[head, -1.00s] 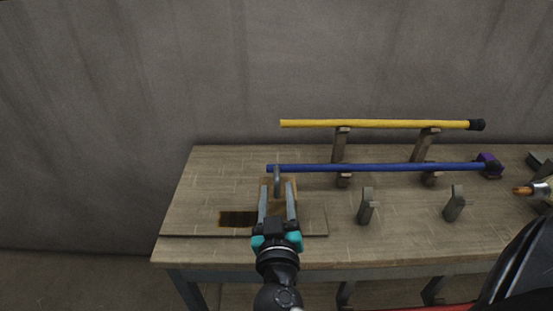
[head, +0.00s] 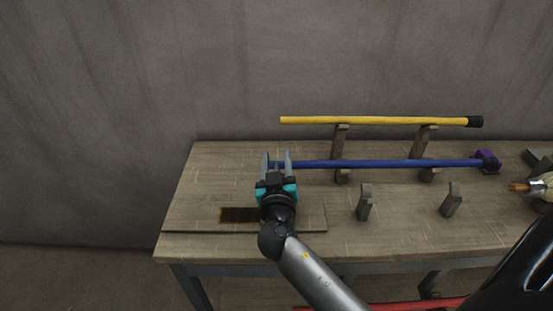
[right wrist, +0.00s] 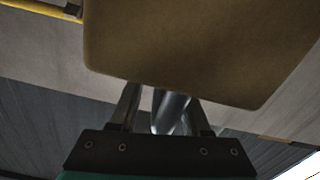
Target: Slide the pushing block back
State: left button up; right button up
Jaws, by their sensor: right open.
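The pushing block (right wrist: 190,50) is a brown board that fills the upper part of the right wrist view. Its metal handle (right wrist: 168,112) stands between my right gripper's fingers (right wrist: 163,112), which are open around it. In the head view my right gripper (head: 277,157) is over the left part of the workbench, its fingers pointing toward the back. There it hides most or all of the block. I cannot tell if the fingers touch the handle. My left gripper is not in view.
The wooden workbench (head: 205,180) has a dark rectangular slot (head: 238,215) left of my wrist. A blue pole (head: 380,163) and a yellow pole (head: 375,121) lie on holders to the right. Two empty holders (head: 364,203) stand in front.

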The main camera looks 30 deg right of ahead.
grip_shut()
dwell(1.3)
